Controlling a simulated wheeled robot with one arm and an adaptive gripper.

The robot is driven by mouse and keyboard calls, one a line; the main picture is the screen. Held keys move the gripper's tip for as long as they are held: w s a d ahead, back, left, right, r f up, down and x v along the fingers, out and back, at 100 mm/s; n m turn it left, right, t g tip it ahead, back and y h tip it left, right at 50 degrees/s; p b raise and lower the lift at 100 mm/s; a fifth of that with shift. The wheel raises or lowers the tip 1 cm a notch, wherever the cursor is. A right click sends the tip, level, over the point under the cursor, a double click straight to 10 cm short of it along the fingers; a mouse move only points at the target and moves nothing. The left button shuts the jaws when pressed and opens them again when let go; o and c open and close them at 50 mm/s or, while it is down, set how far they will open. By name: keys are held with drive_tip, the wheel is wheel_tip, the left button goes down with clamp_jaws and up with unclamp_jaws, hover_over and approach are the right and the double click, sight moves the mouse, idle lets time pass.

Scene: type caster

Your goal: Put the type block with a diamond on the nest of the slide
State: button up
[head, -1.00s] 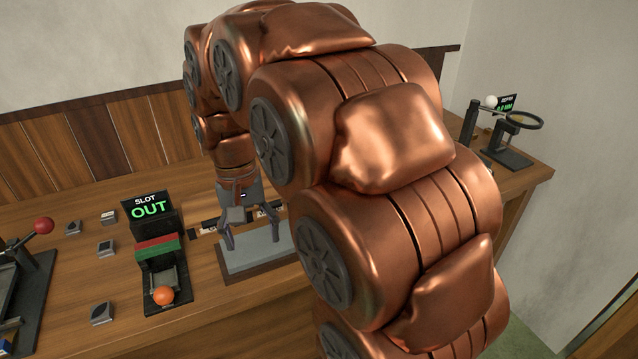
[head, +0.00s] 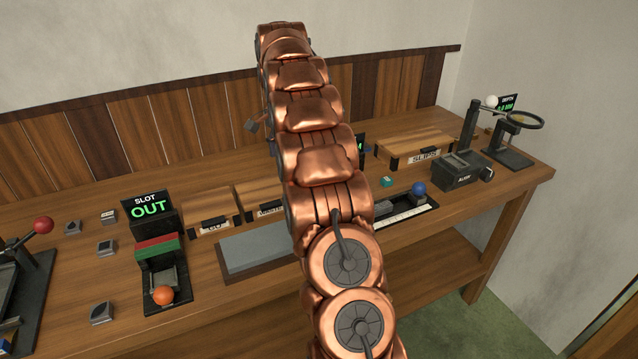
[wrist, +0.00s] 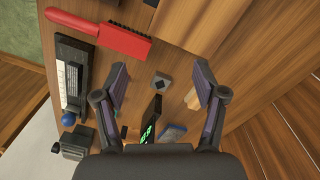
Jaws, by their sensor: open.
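In the wrist view my gripper (wrist: 161,76) is open and empty, its two fingers apart.
Several small blocks (head: 106,248) lie left of the slide. A grey slab (head: 250,255) is right of it. The wrist view shows a red brush (wrist: 100,34), a pale block (wrist: 192,98) and a blue-knobbed device (wrist: 67,118) near the gripper.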

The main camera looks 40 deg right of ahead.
drive_tip(key=d+f+m, duration=0.1)
drive_tip(key=d+f, duration=0.1)
drive_tip(key=d, duration=0.2)
drive_tip(key=d+f+m, duration=0.2)
drive_tip(key=d, duration=0.2)
drive_tip(key=w+d+f+m, duration=0.1)
drive_tip(key=d+f, duration=0.1)
drive_tip(key=d, duration=0.3)
drive_tip(key=shift+f+m, duration=0.2)
drive_tip(key=shift+m, duration=0.2)
drive_tip(key=shift+s+d+f, duration=0.1)
drive_tip(key=shift+d+f, duration=0.1)
drive_tip(key=shift+d, duration=0.05)
drive_tip(key=shift+f+b, duration=1.1)
drive_tip(key=shift+f, duration=0.15)
drive_tip(key=shift+s+a+f+p, duration=0.15)
drive_tip(key=shift+f+p, duration=0.1)
drive_tip(key=shift+f, duration=0.55)
drive_tip(key=shift+s+f+p, duration=0.1)
drive_tip(key=shift+f+p, duration=0.1)
drive_tip(key=shift+f, duration=0.6)
drive_tip(key=shift+w+f, duration=0.1)
drive_tip(key=shift+f, duration=0.9)
clamp_jaws()
drive_tip(key=shift+r, duration=0.1)
